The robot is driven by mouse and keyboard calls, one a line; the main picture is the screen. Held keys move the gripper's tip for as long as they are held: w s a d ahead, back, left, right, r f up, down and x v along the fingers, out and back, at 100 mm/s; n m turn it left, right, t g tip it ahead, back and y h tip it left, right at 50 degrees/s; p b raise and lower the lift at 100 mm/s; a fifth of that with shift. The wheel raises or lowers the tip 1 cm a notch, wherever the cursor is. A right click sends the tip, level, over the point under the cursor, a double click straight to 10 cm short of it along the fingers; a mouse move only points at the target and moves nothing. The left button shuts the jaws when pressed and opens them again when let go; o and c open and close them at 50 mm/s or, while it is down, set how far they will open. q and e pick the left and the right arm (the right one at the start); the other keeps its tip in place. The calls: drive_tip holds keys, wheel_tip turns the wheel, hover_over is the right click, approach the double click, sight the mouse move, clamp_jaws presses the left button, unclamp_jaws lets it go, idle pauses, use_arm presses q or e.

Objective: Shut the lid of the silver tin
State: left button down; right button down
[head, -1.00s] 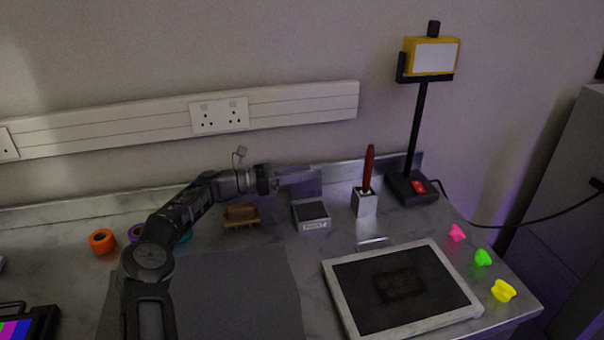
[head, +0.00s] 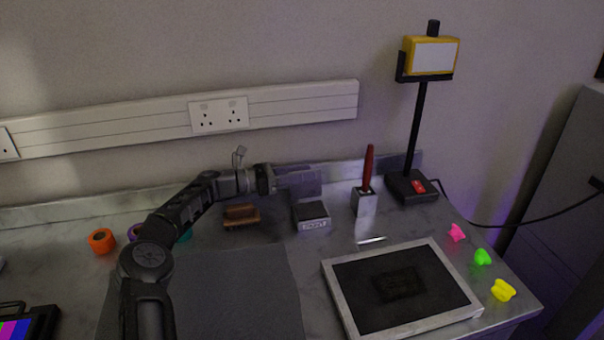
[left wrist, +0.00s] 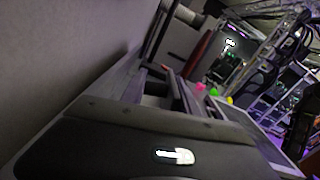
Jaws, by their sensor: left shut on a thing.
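The silver tin (head: 313,227) is a small grey box with a dark inside and a lettered label on its front. It stands on the bench right of centre. Its lid (head: 316,189) stands up at the back of the tin, partly hidden by my left gripper (head: 300,178). My left gripper comes in from the left at lid height, its fingers shut at the lid. The exact contact is hard to make out. In the left wrist view a dark body with a white mark fills the bottom. My right gripper is not in view.
A white holder (head: 364,202) with a red pen stands right of the tin. A brown brush (head: 241,216) lies to its left. A framed dark panel (head: 395,286) lies in front right, a dark mat (head: 235,295) front left. A lamp stand (head: 414,187) stands behind right.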

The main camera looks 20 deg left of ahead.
sight(304, 196)
use_arm(q)
drive_tip(key=shift+a+r, duration=0.1)
drive_tip(key=shift+r, duration=0.05)
drive_tip(key=shift+s+d+r+m+b, duration=0.1)
drive_tip(key=shift+s+d+m+b, duration=0.15)
drive_tip(key=shift+m+b, duration=0.3)
drive_tip(key=shift+s+d+r+m+b, duration=0.1)
drive_tip(key=shift+s+m+b, duration=0.2)
drive_tip(key=shift+m, duration=0.35)
drive_tip(key=s+m+b, duration=0.1)
drive_tip(key=m, duration=0.1)
drive_tip(key=d+m+b, duration=0.1)
drive_tip(key=b, duration=0.1)
drive_tip(key=shift+s+d+r+m, duration=0.15)
drive_tip(key=shift+s+d+m, duration=0.05)
drive_tip(key=shift+s+m, duration=0.2)
drive_tip(key=shift+s+d+r+m+b, duration=0.15)
drive_tip(key=shift+m+b, duration=0.15)
drive_tip(key=shift+b, duration=0.15)
drive_tip(key=c, duration=1.3)
unclamp_jaws()
drive_tip(key=shift+o, duration=1.1)
